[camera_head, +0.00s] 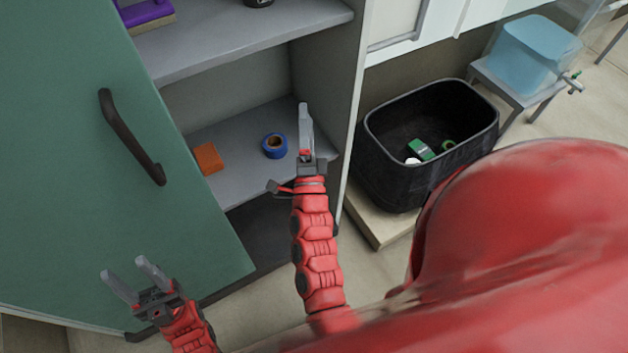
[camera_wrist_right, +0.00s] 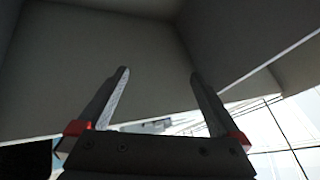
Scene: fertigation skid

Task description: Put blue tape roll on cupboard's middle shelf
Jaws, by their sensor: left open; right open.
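The blue tape roll (camera_head: 275,146) lies flat on a grey shelf (camera_head: 240,178) of the cupboard, below the upper shelf (camera_head: 235,45) and above the dark bottom. My right gripper (camera_head: 305,115) is at the cupboard's right side, just right of the roll in the head view. Its fingers overlap there; the right wrist view (camera_wrist_right: 158,75) shows them apart with nothing between them. The roll does not show in that view. My left gripper (camera_head: 138,268) is open and empty in front of the green cupboard door (camera_head: 60,150).
An orange block (camera_head: 208,158) lies left of the roll on the same shelf. A purple item (camera_head: 147,14) is on the upper shelf. The open door stands at left. A black bin (camera_head: 385,180) with small items stands right of the cupboard, near a blue container (camera_head: 535,55).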

